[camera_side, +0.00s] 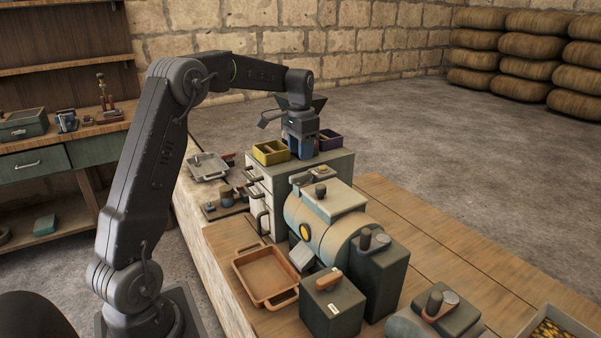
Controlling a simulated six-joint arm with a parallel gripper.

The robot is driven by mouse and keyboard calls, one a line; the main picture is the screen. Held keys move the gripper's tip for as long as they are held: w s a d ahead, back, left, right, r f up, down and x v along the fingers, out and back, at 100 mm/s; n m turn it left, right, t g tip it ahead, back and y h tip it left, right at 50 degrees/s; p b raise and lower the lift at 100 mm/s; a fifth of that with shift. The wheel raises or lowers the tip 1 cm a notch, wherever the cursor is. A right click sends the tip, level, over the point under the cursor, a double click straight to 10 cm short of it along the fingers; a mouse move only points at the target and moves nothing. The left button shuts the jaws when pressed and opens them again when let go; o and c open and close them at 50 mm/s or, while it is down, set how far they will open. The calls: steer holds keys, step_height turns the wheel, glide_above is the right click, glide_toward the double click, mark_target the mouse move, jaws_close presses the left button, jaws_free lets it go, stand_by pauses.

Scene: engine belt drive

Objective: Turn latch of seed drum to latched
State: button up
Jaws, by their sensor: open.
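The seed drum, seemingly the teal and cream cylinder (308,226), lies on the wooden bench in the middle of the side view. My gripper (301,150) is open, pointing down over the cabinet behind the drum, well apart from the drum. Its fingertips are small and blend with blue surfaces there.
The cream cabinet (259,196) has handles on its front. A yellow box (270,152) and a purple box (330,139) flank my gripper on its top. An orange tray (265,276), a dark green box with an orange handle (332,305) and a grey tray (208,166) stand nearby.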

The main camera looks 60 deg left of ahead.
mark_target(301, 174)
step_height(301, 174, down, 7)
steer(key=shift+f, duration=0.1)
steer(key=shift+c, duration=0.3)
jaws_close()
